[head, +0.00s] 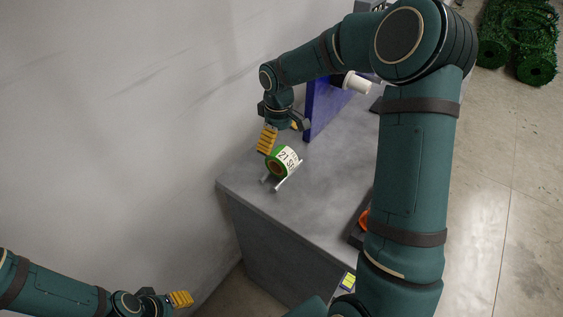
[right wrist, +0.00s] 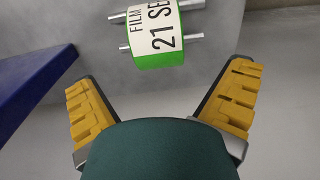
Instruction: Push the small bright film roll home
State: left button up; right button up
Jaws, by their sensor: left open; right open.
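The film roll (head: 285,158), white with black print and bright green edges, sits on two thin metal rods (head: 288,178) near the corner of the grey table. The right wrist view shows the roll (right wrist: 165,36) ahead of the fingers, with rod ends sticking out on both sides. My right gripper (head: 283,137) is open and empty just behind the roll, its yellow fingers spread; in its wrist view a gap shows between fingertips and roll. My left gripper (head: 181,298) is open and empty at the lower left, away from the table.
A blue panel (head: 318,106) stands on the table (head: 320,170) beside my right gripper. A white cylinder (head: 356,83) is behind it. An orange item (head: 363,219) is partly hidden by my arm. The wall (head: 110,130) runs close along the left.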

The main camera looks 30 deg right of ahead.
aim_at(281, 151)
jog(key=f, duration=0.3)
jog(key=f+b, duration=0.1)
jog(key=f, duration=0.1)
jog(key=shift+s+d, duration=0.25)
jog(key=shift+s, duration=0.1)
jog(key=shift+r, duration=0.1)
jog(key=c, duration=1.3)
